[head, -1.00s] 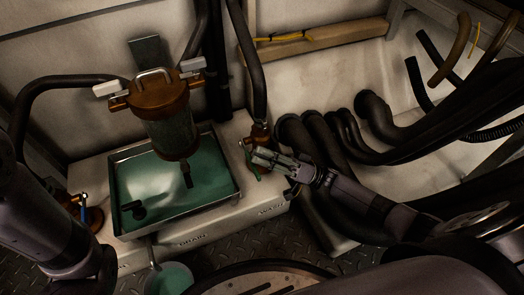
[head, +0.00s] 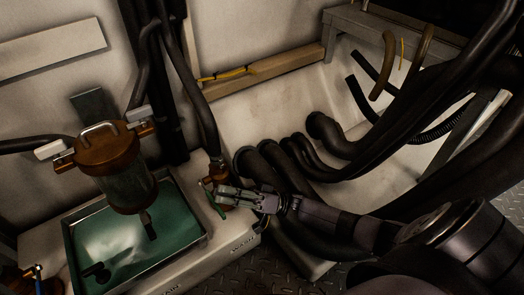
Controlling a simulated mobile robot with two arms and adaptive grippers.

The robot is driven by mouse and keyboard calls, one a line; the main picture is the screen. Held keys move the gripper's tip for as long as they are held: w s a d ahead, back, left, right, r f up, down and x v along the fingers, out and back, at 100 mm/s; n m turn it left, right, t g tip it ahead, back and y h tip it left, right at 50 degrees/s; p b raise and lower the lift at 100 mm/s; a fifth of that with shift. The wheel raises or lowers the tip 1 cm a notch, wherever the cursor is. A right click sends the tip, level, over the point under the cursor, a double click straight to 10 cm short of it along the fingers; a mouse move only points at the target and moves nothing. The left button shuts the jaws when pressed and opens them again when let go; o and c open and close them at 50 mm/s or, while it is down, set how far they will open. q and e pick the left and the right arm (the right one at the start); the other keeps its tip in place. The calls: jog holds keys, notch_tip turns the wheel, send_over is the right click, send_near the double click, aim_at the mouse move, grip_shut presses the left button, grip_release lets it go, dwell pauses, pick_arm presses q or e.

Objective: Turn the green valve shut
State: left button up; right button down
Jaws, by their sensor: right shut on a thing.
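The green valve (head: 216,208) is on the brass fitting (head: 216,171) at the foot of a black hose, right of the tray. Part of its green handle shows below the fingers, slanting down. My right gripper (head: 224,192) reaches in from the right and is shut on the green valve's handle; its fingers hide the rest of the handle. My left gripper is out of view.
A metal tray (head: 196,250) holds green liquid, with a brass-capped filter canister (head: 125,178) above it. A blue-handled valve (head: 38,272) is at the lower left. Thick black hoses (head: 330,135) crowd the area behind and beside my right arm.

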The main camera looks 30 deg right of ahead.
jog(key=s+d+f, duration=0.1)
jog(key=s+d, duration=0.2)
jog(key=d, duration=0.4)
jog(key=s+d+f, duration=0.1)
jog(key=s+d, duration=0.2)
jog(key=d, duration=0.4)
jog(key=shift+s+d+f, duration=0.2)
jog(key=shift+s+d, duration=0.15)
jog(key=shift+s, duration=0.05)
